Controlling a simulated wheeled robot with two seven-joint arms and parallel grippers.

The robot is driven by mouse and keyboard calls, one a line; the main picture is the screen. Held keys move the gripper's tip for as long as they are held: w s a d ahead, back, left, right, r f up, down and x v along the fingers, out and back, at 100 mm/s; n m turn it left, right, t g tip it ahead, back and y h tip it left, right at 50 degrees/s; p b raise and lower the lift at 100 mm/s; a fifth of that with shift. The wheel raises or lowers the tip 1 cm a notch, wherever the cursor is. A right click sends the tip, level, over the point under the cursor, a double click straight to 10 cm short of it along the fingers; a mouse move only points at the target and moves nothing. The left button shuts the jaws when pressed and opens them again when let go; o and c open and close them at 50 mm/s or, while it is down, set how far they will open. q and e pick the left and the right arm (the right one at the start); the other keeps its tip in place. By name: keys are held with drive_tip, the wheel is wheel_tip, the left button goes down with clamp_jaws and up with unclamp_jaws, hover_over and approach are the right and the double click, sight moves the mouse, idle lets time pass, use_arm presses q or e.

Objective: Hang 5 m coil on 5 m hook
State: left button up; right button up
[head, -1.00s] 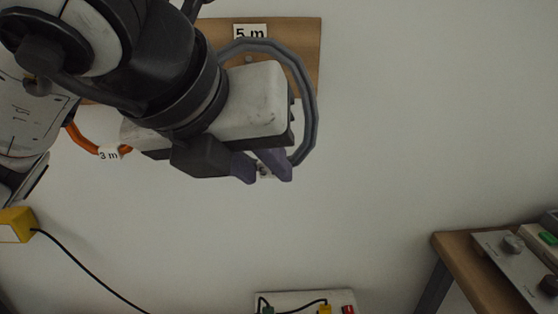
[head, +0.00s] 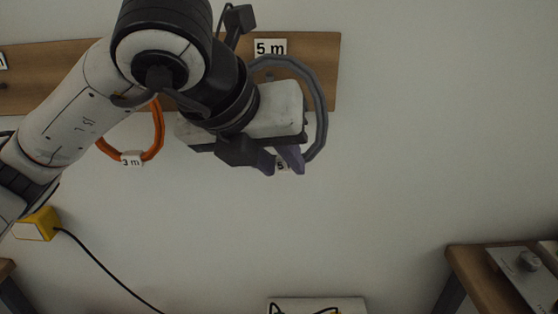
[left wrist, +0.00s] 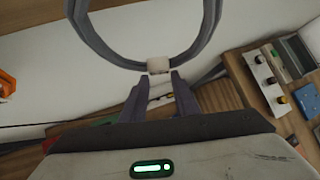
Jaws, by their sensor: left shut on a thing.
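The grey 5 m coil (head: 321,100) hangs down in front of the wooden board (head: 325,78) in the head view, its top just below the 5 m label (head: 270,47). My left gripper (head: 279,170) is shut on the coil at its bottom, by its small tag. The left wrist view shows the coil (left wrist: 207,25) as a loop above the fingertips, with its pale tag (left wrist: 158,65) between or just beyond them. The 5 m hook is hidden behind my arm and the coil, so I cannot tell whether the coil is on it. My right gripper is out of view.
An orange 3 m coil (head: 158,130) hangs left of my gripper, close to my arm. A yellow box (head: 38,224) with a black cable is lower left. A wooden bench (head: 478,280) with a device stands lower right. The wall between is clear.

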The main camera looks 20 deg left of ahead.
sight(277, 158)
use_arm(q)
drive_tip(key=shift+w+a+f+b, duration=0.2)
drive_tip(key=shift+w+f+b, duration=0.1)
drive_tip(key=shift+w, duration=0.3)
drive_tip(key=shift+w+a+f+b, duration=0.15)
drive_tip(key=shift+w+f+b, duration=0.15)
drive_tip(key=shift+w, duration=0.35)
drive_tip(key=shift+w+a+f+b, duration=0.2)
drive_tip(key=shift+w+f+b, duration=0.1)
drive_tip(key=shift+w, duration=0.3)
drive_tip(key=o, duration=1.2)
drive_tip(key=shift+o, duration=0.2)
